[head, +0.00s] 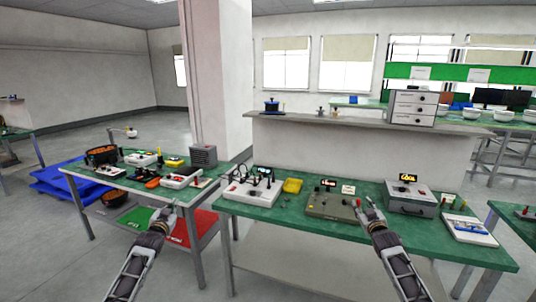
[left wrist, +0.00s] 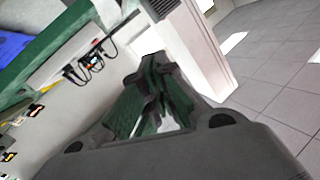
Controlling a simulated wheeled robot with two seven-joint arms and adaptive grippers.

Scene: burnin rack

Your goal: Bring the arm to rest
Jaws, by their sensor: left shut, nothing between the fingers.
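My left gripper (head: 172,207) is shut and empty. My right gripper (head: 364,204) is in front of the right bench (head: 276,219), near the olive test unit (head: 330,206). Its two fingertips look apart, and I see nothing held between them.
The left bench (head: 133,182) carries several devices and a dark bowl (head: 101,154). A white pillar (head: 221,80) stands behind. Open floor lies at lower left.

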